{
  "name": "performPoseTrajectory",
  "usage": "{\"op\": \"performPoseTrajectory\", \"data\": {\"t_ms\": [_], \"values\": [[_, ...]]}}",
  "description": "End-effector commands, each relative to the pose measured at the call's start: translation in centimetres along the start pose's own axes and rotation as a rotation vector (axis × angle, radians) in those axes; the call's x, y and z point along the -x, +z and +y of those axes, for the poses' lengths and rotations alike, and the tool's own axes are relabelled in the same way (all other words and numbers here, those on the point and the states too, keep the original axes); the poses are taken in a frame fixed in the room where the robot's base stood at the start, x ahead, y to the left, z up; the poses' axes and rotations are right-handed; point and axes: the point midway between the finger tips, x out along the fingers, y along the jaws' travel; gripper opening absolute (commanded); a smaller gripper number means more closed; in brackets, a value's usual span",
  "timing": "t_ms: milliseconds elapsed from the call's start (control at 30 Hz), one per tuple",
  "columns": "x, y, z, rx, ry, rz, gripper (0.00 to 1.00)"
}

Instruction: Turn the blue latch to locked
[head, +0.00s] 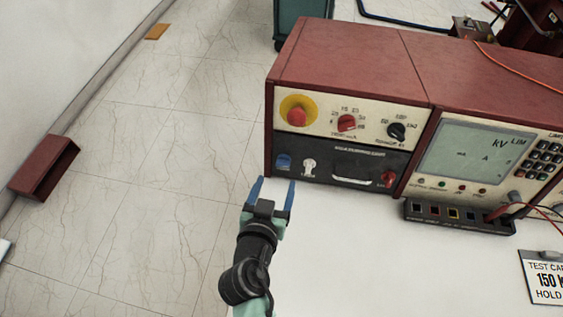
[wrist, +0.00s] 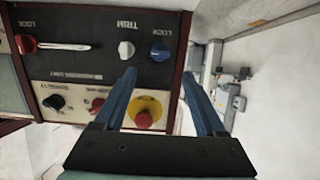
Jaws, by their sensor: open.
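The blue latch (head: 284,162) is a small blue knob at the lower left of the red cabinet's black front panel (head: 340,163). In the wrist view the panel appears upside down, and the blue latch (wrist: 160,50) sits under a LOCK label, just beyond my fingertips. My gripper (head: 273,182) is open, with its two blue fingers apart, in front of and slightly below the latch. In the wrist view my gripper (wrist: 160,76) has nothing between its fingers, and a gap shows between them and the latch. The latch's exact angle is too small to tell.
A white TRIM knob (head: 308,167) sits right of the latch, and a red latch (head: 388,178) at the panel's right. Above are a red stop button (head: 297,116) on yellow and two dials. The white bench (head: 350,250) is clear in front; a terminal strip (head: 460,216) stands right.

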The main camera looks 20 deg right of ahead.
Motion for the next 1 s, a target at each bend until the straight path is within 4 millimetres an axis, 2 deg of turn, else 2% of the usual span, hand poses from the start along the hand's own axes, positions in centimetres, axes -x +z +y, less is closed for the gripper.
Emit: {"op": "performPoseTrajectory", "data": {"t_ms": [200, 400, 600, 900, 1000], "values": [[-4.1, -0.1, 0.0, -0.001, 0.002, 0.001, 0.72], [-6.7, -0.1, 0.1, -0.001, 0.001, 0.001, 0.72], [-7.8, -0.1, 0.0, -0.001, 0.0, 0.001, 0.72], [-7.9, -0.1, 0.0, -0.001, 0.0, 0.001, 0.72], [-7.9, -0.1, 0.0, -0.001, 0.0, 0.001, 0.55]]}}
